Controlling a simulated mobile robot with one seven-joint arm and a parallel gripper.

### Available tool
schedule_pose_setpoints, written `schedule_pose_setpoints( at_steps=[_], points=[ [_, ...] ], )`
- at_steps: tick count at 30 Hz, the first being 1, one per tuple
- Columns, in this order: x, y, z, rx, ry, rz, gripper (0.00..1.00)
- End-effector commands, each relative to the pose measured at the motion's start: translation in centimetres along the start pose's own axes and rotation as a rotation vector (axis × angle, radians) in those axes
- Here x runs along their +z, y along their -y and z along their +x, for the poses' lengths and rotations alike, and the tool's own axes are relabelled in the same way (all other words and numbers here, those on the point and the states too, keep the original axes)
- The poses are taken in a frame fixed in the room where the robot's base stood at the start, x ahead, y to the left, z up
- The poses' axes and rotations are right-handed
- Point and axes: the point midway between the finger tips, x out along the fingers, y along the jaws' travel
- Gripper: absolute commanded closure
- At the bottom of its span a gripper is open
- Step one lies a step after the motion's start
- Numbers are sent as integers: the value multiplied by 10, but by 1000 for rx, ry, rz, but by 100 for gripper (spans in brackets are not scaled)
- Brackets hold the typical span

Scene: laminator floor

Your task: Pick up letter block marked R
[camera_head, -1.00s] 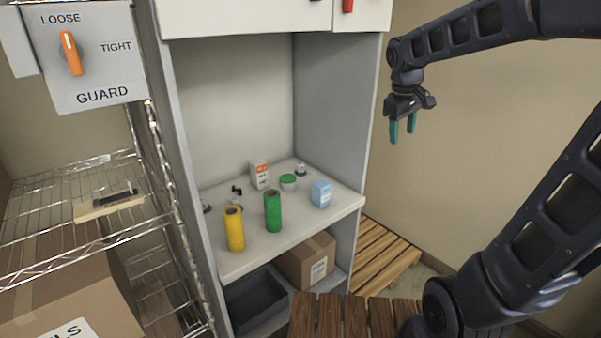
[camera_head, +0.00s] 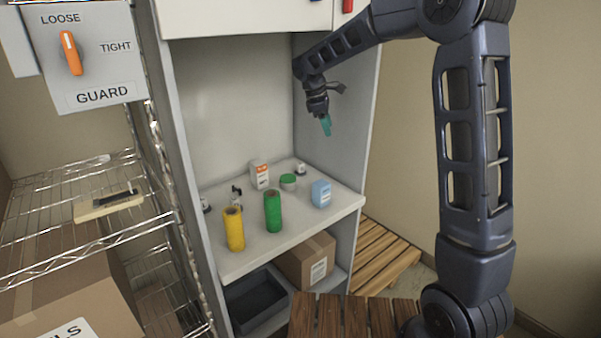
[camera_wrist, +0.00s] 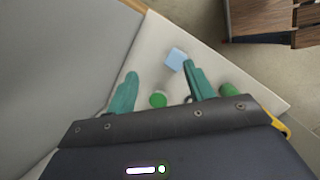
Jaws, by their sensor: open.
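I cannot make out a letter R on any block. A small black-and-white item (camera_head: 237,194) stands behind the yellow roll, too small to identify. The shelf surface (camera_head: 262,248) also bears a light blue box (camera_head: 321,194) at the right, seen just beyond my fingertips in the wrist view (camera_wrist: 175,58). My gripper (camera_head: 326,126) hangs above the back right of the shelf, pointing down. In the wrist view my gripper (camera_wrist: 160,69) is open and empty, its teal fingers apart above the surface.
A yellow roll (camera_head: 234,230) and a green roll (camera_head: 273,212) stand upright at the front. A white-and-orange carton (camera_head: 260,175) and a green round container (camera_head: 288,182) are behind. The cabinet walls and upper panel (camera_head: 250,18) enclose the space. A wire rack (camera_head: 75,240) stands left.

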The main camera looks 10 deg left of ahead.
Motion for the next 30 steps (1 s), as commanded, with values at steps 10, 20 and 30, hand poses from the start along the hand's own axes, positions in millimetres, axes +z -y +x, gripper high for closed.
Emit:
schedule_pose_setpoints(
  at_steps=[10, 20, 30],
  points=[
    [-72, -67, 40, 29, -6, -221, 47],
    [-152, -133, 100, 76, -2, -474, 47],
    [-212, -172, 154, 117, 15, -674, 47]
  ],
)
